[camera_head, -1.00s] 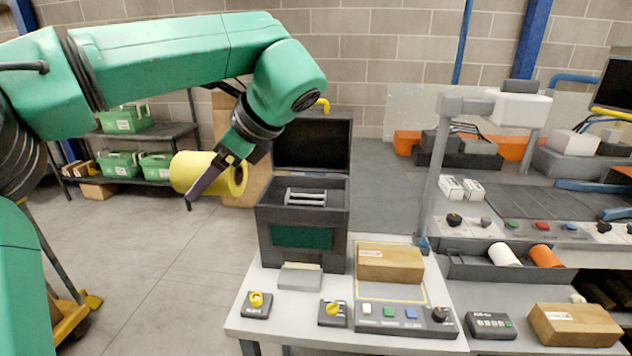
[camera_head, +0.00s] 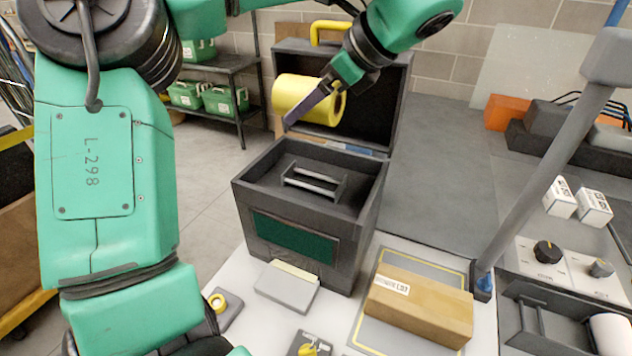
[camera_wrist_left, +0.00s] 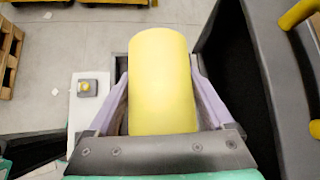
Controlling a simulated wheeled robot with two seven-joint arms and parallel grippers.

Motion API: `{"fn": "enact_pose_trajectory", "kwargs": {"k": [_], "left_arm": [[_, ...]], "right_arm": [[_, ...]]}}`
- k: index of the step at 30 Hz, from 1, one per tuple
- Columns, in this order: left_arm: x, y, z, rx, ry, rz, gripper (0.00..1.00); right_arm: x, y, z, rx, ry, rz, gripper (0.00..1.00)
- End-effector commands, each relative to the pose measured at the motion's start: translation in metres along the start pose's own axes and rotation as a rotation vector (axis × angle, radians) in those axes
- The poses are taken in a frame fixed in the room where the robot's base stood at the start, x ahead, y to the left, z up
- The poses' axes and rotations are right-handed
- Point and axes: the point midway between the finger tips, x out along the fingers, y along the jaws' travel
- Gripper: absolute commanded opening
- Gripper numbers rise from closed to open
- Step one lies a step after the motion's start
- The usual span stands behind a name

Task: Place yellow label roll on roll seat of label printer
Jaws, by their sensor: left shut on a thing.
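The yellow label roll (camera_head: 300,98) is held in my left gripper (camera_head: 318,103), above and behind the open top of the label printer. In the left wrist view the roll (camera_wrist_left: 162,80) lies between both fingers. The label printer (camera_head: 262,200) is a dark grey box on the white table, with its lid (camera_head: 388,95) raised. The roll seat (camera_head: 312,183), a frame with light bars, sits empty inside the printer's top. The roll is in front of the open lid, apart from the seat. My right gripper is not in view.
A cardboard box (camera_head: 418,300) lies right of the printer on the table. A grey post (camera_head: 545,170) rises at the right. A yellow-knobbed control (camera_head: 222,305) stands in front of the printer. A shelf with green bins (camera_head: 222,100) is behind.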

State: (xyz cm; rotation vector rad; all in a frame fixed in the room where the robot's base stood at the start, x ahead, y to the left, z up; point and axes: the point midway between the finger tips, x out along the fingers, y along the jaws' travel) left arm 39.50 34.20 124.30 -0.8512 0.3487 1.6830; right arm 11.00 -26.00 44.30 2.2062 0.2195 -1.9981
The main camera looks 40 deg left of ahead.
Motion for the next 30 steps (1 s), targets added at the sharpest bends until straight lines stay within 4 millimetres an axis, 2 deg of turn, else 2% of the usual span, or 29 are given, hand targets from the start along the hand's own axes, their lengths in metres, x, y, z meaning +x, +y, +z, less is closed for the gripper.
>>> {"fn": "enact_pose_trajectory", "kwargs": {"k": [1, 5, 6, 7, 18, 23, 24, 25, 30], "left_arm": [[0.023, 0.006, -0.023, 0.000, 0.000, 0.000, 0.14], [0.050, 0.014, -0.050, -0.001, -0.001, 0.000, 0.14], [0.049, 0.014, -0.048, 0.007, 0.001, 0.004, 0.14], [0.052, 0.015, -0.052, 0.007, 0.001, 0.005, 0.14], [0.094, 0.026, -0.094, 0.002, 0.001, 0.001, 0.14], [0.095, 0.027, -0.095, -0.003, 0.001, -0.001, 0.14], [0.095, 0.027, -0.096, -0.002, 0.001, -0.001, 0.89], [0.095, 0.027, -0.096, -0.002, 0.001, -0.001, 1.00], [0.095, 0.027, -0.096, -0.001, 0.000, 0.000, 1.00]], "right_arm": [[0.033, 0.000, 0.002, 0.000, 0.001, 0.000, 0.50], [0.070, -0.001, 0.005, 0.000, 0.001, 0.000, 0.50], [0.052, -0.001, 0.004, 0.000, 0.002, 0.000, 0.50], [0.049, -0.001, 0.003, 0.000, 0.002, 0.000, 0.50], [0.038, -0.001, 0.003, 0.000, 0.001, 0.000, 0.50], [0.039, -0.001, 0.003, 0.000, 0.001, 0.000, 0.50], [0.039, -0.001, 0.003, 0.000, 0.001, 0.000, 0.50], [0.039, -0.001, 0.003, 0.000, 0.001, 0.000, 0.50], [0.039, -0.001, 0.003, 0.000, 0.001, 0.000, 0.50]]}}
